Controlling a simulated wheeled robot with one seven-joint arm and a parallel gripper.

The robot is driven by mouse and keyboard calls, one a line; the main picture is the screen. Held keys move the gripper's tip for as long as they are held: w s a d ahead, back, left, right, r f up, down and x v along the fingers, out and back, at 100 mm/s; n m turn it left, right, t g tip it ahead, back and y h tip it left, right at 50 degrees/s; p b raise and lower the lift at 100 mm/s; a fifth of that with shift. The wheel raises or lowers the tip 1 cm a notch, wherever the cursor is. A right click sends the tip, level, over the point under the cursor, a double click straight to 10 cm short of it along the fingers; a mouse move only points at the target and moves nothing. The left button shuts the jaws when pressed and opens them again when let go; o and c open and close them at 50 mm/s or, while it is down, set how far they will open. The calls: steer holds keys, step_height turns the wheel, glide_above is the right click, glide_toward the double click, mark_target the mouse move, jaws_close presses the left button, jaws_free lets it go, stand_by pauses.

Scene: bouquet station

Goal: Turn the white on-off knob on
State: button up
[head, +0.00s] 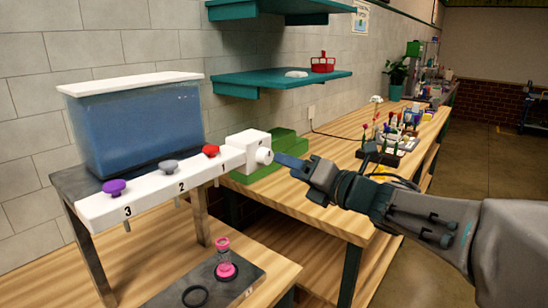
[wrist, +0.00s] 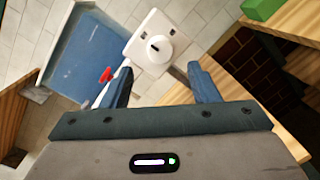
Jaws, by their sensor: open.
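The white on-off knob (head: 264,156) is on the end of a white box (head: 247,141) at the right end of the dispenser's white bar. In the wrist view the round knob (wrist: 159,48) shows face-on with a small dark mark, on a white square plate. My gripper (head: 284,160) is open and empty, its blue fingers pointing at the knob from the right in the head view. In the wrist view my gripper (wrist: 160,80) has its two fingers spread apart, with the knob beyond and between them. The fingers seem not to touch it, though the exact gap is hard to tell.
A clear tank of blue liquid (head: 135,128) stands behind the bar (head: 160,190), which carries purple, grey and red knobs numbered 3, 2, 1. Green blocks (head: 262,165) lie behind the box. A pink vial (head: 225,262) stands on a dark plate below. Flowers and tools fill the right bench.

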mark_target(268, 158)
steer(key=x, duration=0.6)
steer(key=shift+p, duration=0.35)
steer(key=c, duration=1)
